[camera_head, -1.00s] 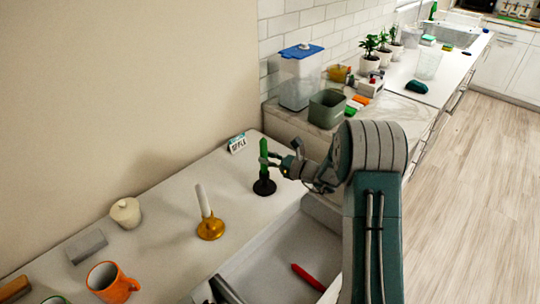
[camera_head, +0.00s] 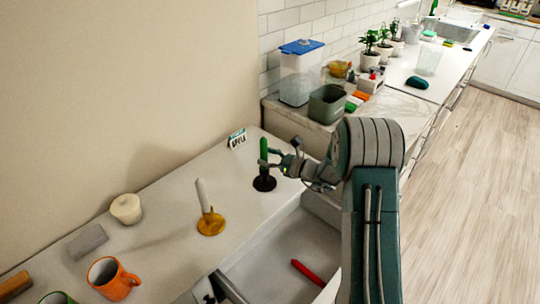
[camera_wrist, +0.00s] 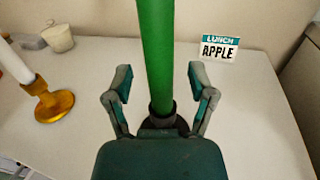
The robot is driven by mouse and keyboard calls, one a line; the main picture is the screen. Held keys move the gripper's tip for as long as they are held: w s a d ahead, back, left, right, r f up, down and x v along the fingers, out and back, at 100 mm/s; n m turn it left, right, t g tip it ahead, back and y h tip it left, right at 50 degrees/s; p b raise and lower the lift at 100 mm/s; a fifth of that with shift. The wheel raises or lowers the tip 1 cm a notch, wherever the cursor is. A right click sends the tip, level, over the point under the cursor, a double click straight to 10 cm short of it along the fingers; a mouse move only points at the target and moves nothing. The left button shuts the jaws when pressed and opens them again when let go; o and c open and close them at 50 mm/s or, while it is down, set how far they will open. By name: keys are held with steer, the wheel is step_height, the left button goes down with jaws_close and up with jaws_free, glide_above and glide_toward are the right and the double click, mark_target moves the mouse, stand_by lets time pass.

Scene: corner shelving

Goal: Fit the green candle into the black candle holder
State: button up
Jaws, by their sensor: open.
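The green candle (camera_head: 263,152) stands upright in the black candle holder (camera_head: 264,183) on the white surface. In the wrist view the candle (camera_wrist: 156,50) rises out of the dark holder's cup (camera_wrist: 162,112). My gripper (camera_head: 280,158) is beside the candle, to its right in the head view. In the wrist view my gripper (camera_wrist: 160,88) is open, with one finger on each side of the candle and a gap on both sides. The candle's lower end is hidden inside the cup.
A gold holder with a white candle (camera_head: 204,197) stands left of the black one. A lunch sign (camera_head: 237,138) stands behind. An orange mug (camera_head: 112,278) and a lidded jar (camera_head: 126,209) are further left. A red candle (camera_head: 307,273) lies in the open drawer (camera_head: 275,255).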

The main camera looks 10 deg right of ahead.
steer(key=v, duration=1.2)
